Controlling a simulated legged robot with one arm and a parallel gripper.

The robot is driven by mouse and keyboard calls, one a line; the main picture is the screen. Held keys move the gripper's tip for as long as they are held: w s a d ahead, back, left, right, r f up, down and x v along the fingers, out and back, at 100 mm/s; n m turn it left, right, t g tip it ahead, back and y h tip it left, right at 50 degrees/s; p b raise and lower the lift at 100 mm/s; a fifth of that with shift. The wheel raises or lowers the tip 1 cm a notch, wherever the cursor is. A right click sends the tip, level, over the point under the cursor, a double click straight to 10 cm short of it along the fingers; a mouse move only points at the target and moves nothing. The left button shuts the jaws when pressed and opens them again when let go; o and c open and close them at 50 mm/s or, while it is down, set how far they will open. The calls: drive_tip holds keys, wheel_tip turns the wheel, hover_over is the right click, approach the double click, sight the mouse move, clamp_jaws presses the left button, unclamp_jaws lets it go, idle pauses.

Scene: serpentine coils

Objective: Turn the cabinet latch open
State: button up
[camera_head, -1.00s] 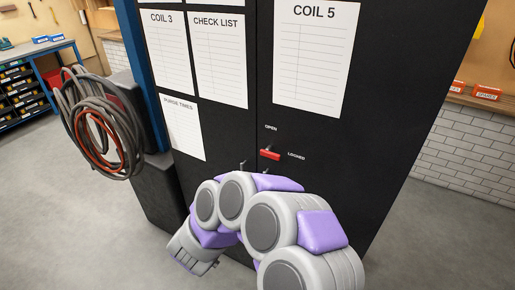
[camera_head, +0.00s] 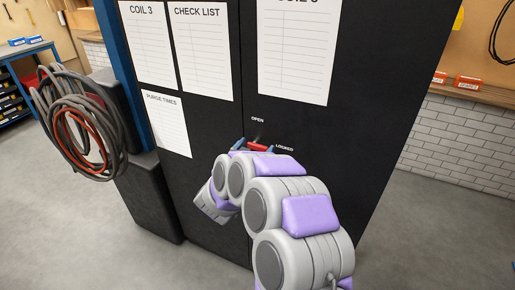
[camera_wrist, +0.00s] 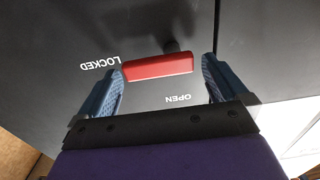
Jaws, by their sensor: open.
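The cabinet latch is a red bar handle (camera_head: 259,147) on the black cabinet (camera_head: 215,120). It lies nearly level, its right end by the LOCKED label (camera_head: 284,148), with the OPEN label (camera_head: 258,120) above. In the wrist view the picture is turned over, and the red handle (camera_wrist: 160,68) shows between my blue fingers. My gripper (camera_wrist: 163,67) is open, with one finger beyond each end of the handle and visible gaps. In the head view my arm hides most of the gripper; only blue fingertips show beside the handle.
Paper sheets, such as the CHECK LIST (camera_head: 203,50), are fixed to the cabinet front. Coiled hoses (camera_head: 80,125) hang to the left of it. A white brick wall (camera_head: 455,140) stands to the right.

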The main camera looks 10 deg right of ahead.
drive_tip(key=shift+w+d+f, duration=0.1)
drive_tip(key=shift+w+d, duration=0.25)
drive_tip(key=shift+w, duration=0.3)
drive_tip(key=shift+w+d, duration=0.15)
drive_tip(key=c, duration=1.3)
